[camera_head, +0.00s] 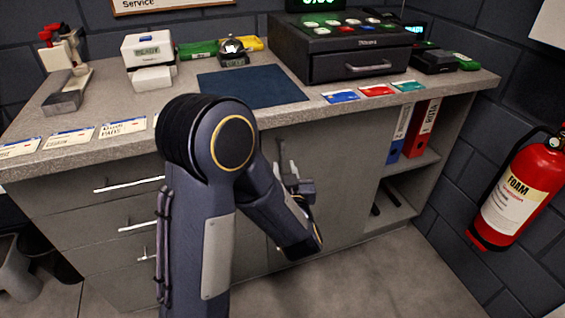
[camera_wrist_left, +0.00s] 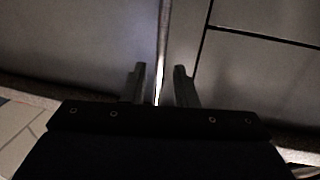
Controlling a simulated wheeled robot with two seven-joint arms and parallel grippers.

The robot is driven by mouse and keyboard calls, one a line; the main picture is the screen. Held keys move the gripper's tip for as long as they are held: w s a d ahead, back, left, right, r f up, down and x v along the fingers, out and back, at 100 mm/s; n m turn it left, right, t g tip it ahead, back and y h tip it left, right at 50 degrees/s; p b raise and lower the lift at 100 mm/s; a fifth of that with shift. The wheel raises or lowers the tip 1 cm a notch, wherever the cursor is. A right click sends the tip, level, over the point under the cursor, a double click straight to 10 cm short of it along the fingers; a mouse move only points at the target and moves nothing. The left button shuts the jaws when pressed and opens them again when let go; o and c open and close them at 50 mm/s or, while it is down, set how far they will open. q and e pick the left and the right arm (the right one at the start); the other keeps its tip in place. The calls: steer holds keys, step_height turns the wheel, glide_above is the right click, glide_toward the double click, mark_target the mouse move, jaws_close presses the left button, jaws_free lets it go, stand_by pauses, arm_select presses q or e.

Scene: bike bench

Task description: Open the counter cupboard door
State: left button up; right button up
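The counter cupboard door (camera_head: 335,165) is the plain grey panel between the drawers and the open shelves, and it looks shut. Its handle is a thin upright bar, bright in the left wrist view (camera_wrist_left: 162,45). My left gripper (camera_head: 298,187) is in front of the door near its left side, partly hidden by my own forearm. In the left wrist view its two fingers (camera_wrist_left: 160,84) are apart, with the handle bar between them. I see gaps beside the bar, so the fingers do not look closed on it. My right gripper is not in view.
Drawers (camera_head: 125,205) with bar handles are left of the door. Open shelves with blue and red binders (camera_head: 421,128) are right of it. A fire extinguisher (camera_head: 517,192) hangs at the far right. The counter (camera_head: 290,112) overhangs the door, and the floor in front is clear.

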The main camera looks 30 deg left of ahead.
mark_target(283, 161)
arm_select(q)
steer(key=shift+x, duration=2.1)
jaws_close()
